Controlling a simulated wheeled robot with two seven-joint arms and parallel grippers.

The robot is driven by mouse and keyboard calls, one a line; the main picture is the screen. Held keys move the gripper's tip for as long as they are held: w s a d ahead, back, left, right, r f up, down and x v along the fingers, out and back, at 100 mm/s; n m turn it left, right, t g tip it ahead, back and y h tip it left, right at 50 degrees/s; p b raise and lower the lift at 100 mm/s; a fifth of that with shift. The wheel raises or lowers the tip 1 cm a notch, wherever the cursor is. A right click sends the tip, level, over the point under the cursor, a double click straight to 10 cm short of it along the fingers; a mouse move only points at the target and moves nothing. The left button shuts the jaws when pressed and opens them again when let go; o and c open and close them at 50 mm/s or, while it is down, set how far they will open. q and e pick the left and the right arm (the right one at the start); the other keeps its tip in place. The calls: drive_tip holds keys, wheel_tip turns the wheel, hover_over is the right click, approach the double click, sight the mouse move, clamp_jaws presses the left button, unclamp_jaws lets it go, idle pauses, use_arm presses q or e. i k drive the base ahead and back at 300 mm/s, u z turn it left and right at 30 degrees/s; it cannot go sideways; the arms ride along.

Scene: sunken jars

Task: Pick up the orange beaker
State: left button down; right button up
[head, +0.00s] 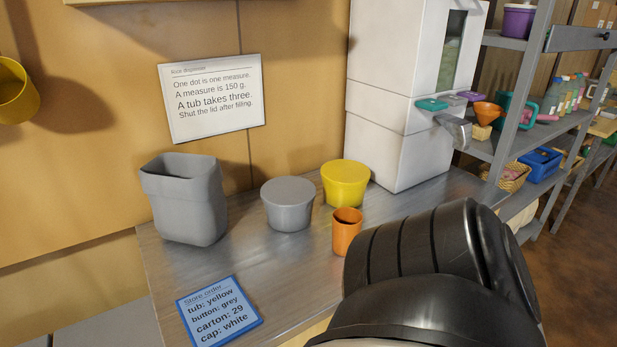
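The orange beaker (346,232) stands upright and open-topped on the grey metal counter (278,259), in front of the yellow tub. Nothing is seen touching it, though my black arm, coming in from the lower right, sits close to its right side in the picture. Neither of my grippers shows in the head view, so I cannot see whether they are open or shut.
A lidded grey tub (287,205), a lidded yellow tub (345,184) and a grey bin (186,200) stand behind and left. A white dispenser (397,130) stands at the back right. A blue order card (220,311) lies at the front edge. Shelves (513,125) stand right.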

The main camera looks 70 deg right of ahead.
sight(347, 222)
drive_tip(key=k, duration=0.3)
drive_tip(key=z, duration=1.05)
